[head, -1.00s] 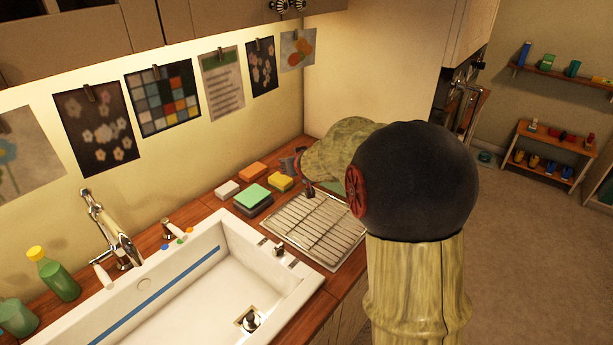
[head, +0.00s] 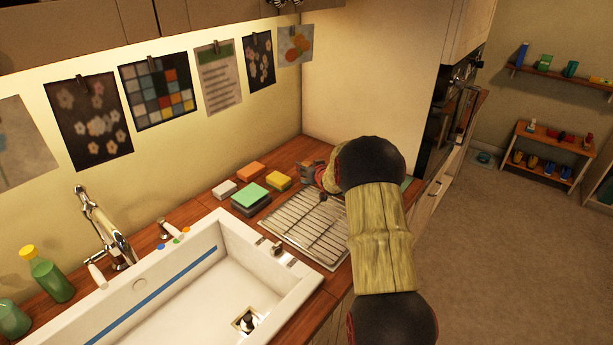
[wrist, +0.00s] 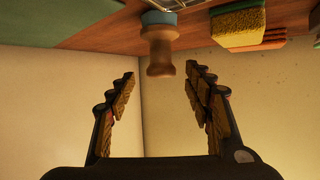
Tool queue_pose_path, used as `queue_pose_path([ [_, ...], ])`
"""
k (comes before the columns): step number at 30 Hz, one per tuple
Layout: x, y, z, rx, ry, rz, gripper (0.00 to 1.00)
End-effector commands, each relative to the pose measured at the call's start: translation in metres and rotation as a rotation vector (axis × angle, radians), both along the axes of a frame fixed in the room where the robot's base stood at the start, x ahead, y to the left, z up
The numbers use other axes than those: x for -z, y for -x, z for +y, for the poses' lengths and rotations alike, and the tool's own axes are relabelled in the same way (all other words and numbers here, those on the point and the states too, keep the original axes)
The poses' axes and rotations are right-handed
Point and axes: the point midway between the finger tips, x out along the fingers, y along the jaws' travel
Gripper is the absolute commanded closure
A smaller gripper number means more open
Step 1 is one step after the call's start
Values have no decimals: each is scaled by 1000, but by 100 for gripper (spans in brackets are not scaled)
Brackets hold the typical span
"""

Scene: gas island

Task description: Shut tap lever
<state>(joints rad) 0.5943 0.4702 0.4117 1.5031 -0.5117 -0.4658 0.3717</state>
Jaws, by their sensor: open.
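The chrome tap (head: 108,228) stands at the back of the white sink at the left in the head view. A pale lever (head: 97,274) sits low at the left of its base, and a smaller chrome fitting with a pale handle (head: 166,229) stands to its right. My gripper (head: 312,173) is well to the right of the tap, beyond the drying rack near the back corner, partly hidden by my arm. In the wrist view my gripper (wrist: 160,77) is open, with nothing between its fingers. The tap is not in the wrist view.
Sponges (head: 250,197) and a wire drying rack (head: 312,227) lie between my gripper and the sink (head: 215,280). Green bottles (head: 48,277) stand left of the tap. A brown turned object with a blue end (wrist: 158,48) is just past my fingers.

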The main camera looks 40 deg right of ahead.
Motion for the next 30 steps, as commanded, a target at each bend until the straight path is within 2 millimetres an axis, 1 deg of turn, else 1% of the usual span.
queue_pose_path([
  [1,6,-9,-1,-1,-1,2,48],
  [6,11,-23,-7,0,-1,2,48],
  [15,11,-26,-8,0,-1,2,48],
  [30,11,-26,-8,0,-1,2,77],
])
